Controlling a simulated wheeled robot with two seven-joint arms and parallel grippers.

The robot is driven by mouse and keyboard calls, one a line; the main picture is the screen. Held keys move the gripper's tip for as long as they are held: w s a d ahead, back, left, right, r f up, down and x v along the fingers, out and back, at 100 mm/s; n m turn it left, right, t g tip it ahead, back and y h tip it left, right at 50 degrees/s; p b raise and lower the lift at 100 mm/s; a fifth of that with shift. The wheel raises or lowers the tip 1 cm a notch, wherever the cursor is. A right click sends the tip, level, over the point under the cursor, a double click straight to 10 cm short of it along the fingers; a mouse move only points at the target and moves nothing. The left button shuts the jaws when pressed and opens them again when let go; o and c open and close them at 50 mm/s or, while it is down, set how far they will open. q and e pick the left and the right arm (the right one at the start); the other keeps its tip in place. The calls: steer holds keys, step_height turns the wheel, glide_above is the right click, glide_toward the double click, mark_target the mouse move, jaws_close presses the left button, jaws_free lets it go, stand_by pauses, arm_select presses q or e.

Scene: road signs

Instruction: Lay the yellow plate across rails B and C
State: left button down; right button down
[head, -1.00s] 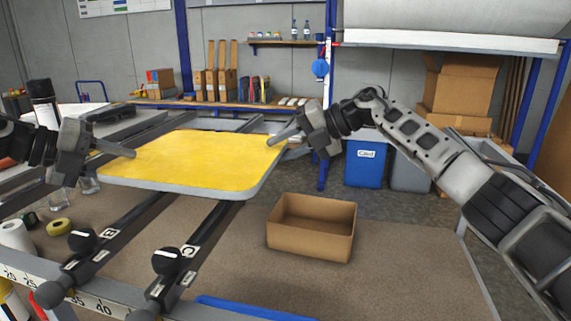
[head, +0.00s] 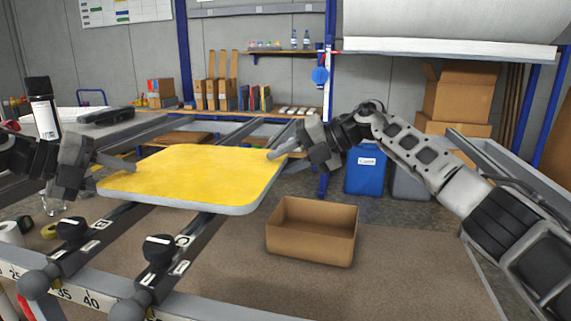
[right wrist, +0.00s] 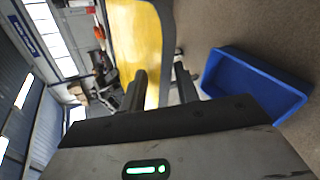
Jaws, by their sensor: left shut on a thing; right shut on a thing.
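The yellow plate (head: 190,174) is flat and roughly level in the head view, with a grey edge. It is over rail B (head: 112,220) and rail C (head: 190,232); whether it touches them I cannot tell. My left gripper (head: 128,167) is shut on the plate's left edge. My right gripper (head: 275,155) is shut on its right edge near the far corner. In the right wrist view the plate (right wrist: 140,45) stands between the fingers (right wrist: 160,88). The far parts of the rails under the plate are hidden.
An open cardboard box (head: 312,232) stands on the brown surface right of rail C. A scaled front bar (head: 110,302) carries the rails' near ends. A blue tray (right wrist: 255,85) shows in the right wrist view. Tape and a paper roll (head: 10,232) are at the left.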

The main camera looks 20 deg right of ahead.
arm_select(q)
steer(key=c, duration=0.9)
jaws_free()
steer(key=shift+s+d+f, duration=0.1)
steer(key=shift+d+f, duration=0.1)
arm_select(e)
steer(key=c, duration=1)
jaws_free()
steer(key=shift+s+a, duration=0.1)
steer(key=shift+a, duration=0.2)
steer(key=shift+c, duration=0.2)
steer(key=shift+d, duration=0.1)
arm_select(q)
steer(key=shift+a+r, duration=0.1)
steer(key=shift+a, duration=0.05)
steer(key=shift+a+r, duration=0.15)
steer(key=shift+a, duration=0.1)
arm_select(e)
steer(key=shift+f, duration=0.1)
steer(key=shift+d, duration=0.3)
arm_select(q)
steer(key=v, duration=1.1)
arm_select(e)
steer(key=v, duration=1.1)
steer(key=shift+d+r, duration=0.2)
steer(key=shift+r, duration=0.1)
arm_select(q)
steer(key=shift+s+r, duration=0.15)
arm_select(e)
steer(key=shift+s, duration=0.15)
